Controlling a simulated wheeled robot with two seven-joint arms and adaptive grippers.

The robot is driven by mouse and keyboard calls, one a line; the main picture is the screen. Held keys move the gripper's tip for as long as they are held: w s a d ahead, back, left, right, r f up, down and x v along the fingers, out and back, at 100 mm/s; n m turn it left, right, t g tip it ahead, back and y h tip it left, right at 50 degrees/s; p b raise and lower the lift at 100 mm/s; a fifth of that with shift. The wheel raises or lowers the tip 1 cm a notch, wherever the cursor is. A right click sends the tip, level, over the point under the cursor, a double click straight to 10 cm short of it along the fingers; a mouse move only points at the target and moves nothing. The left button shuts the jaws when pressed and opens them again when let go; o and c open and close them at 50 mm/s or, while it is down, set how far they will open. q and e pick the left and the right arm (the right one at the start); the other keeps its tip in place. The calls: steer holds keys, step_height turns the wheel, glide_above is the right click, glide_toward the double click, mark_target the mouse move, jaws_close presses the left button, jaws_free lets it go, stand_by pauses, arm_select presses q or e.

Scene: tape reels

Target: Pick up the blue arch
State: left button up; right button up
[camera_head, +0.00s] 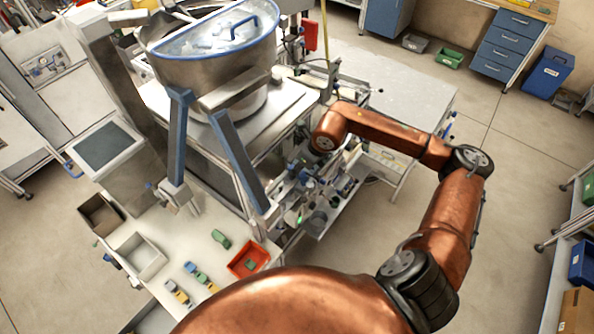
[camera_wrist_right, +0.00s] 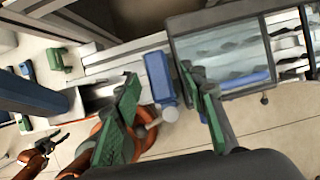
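A small blue piece (camera_head: 190,268), which looks like the blue arch, lies among several small coloured pieces on the pale table at lower left in the head view. Its exact shape is too small to tell. My right arm reaches across toward the machine, away from these pieces, and its gripper is hidden in clutter in the head view. In the right wrist view my right gripper (camera_wrist_right: 165,110) has its green-padded fingers wide apart with nothing held. My left gripper does not show in the head view. A small copper arm end at lower left in the wrist view may be mine.
A green arch-like piece (camera_head: 221,238) and a red bin (camera_head: 248,260) are beside the coloured pieces. Grey boxes (camera_head: 140,257) stand to the left. The steel bowl machine (camera_head: 215,60) and its blue legs stand behind the table.

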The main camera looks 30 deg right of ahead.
steer(key=shift+f, duration=0.15)
jaws_close()
stand_by(0.4)
